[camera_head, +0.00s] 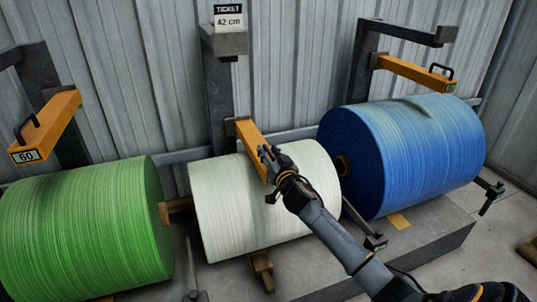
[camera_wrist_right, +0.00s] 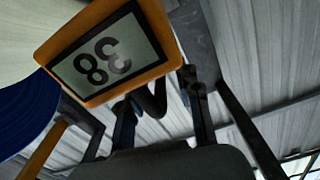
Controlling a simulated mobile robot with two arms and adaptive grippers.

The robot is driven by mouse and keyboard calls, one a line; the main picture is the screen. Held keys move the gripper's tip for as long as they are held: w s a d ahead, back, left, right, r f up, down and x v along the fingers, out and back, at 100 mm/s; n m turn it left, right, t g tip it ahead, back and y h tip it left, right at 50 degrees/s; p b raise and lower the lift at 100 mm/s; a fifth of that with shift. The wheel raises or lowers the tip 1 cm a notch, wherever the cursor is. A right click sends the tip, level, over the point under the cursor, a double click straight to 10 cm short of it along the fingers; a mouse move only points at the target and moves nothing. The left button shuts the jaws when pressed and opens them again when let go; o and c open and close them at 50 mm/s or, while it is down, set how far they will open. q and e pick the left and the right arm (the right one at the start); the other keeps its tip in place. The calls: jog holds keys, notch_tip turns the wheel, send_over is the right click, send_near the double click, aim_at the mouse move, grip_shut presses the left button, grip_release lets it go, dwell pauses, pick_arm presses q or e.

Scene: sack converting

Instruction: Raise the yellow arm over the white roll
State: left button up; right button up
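The white roll (camera_head: 262,205) lies in the middle stand between a green and a blue roll. Its yellow arm (camera_head: 249,143) reaches from the post down toward the roll's top. My right gripper (camera_head: 268,155) is at the front end of this arm and hides its handle and label in the head view. In the right wrist view, the yellow arm's end (camera_wrist_right: 168,57) shows an upside-down "38" label (camera_wrist_right: 103,57). A dark handle (camera_wrist_right: 153,101) lies between the spread fingers of my right gripper (camera_wrist_right: 163,112), nearer the left finger. My left gripper is not in view.
The green roll (camera_head: 85,228) has a raised yellow arm (camera_head: 48,122) labelled 60. The blue roll (camera_head: 405,150) has another yellow arm (camera_head: 415,73) above it.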

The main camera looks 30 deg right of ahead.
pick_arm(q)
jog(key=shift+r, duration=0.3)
pick_arm(e)
jog(key=shift+w+d, duration=0.1)
jog(key=shift+w, duration=0.1)
grip_shut()
